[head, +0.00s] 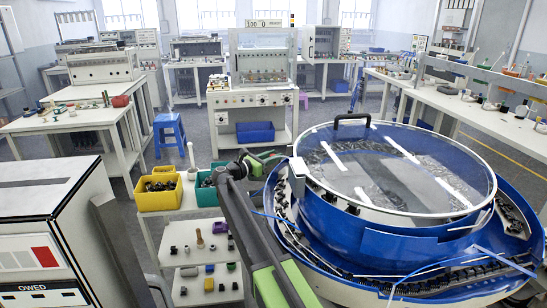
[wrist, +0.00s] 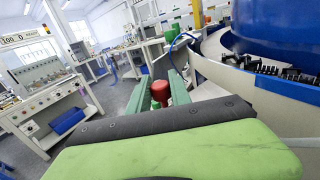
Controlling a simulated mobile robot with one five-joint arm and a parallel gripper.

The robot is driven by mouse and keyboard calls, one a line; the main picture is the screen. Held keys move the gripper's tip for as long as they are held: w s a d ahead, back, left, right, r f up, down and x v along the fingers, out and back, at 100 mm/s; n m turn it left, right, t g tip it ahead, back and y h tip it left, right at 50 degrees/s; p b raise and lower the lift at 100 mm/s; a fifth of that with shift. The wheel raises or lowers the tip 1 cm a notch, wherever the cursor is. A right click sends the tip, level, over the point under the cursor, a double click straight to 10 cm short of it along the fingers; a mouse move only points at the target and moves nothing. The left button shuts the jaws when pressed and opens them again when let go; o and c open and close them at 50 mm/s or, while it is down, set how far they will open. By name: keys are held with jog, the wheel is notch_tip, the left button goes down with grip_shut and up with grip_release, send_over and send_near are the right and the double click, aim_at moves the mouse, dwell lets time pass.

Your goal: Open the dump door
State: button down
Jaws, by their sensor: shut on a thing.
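The bowl feeder (head: 400,243) is a large blue bowl with a clear round lid, at the right of the head view. My gripper (head: 272,157) is at its left side, with green fingers pointing toward the rim. In the wrist view my gripper (wrist: 163,90) is shut on a red knob (wrist: 160,91), which sits between the two green fingers. The bowl's pale outer wall (wrist: 220,85) is just right of the fingers. I cannot make out the dump door itself; the red knob may belong to it. In the head view the knob is not clear.
A yellow bin (head: 158,196) and a green bin (head: 206,192) stand left of my arm. A white cabinet (head: 50,220) stands at the left. Black connectors (wrist: 285,72) lie on the bowl's track.

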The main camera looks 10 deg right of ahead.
dwell(0.8)
notch_tip(320, 180, up, 5)
jog(key=p, duration=0.5)
jog(key=shift+f, duration=0.1)
jog(key=c, duration=1.2)
grip_release()
jog(key=shift+o, duration=0.2)
jog(key=v, duration=1.7)
jog(key=shift+a, duration=0.2)
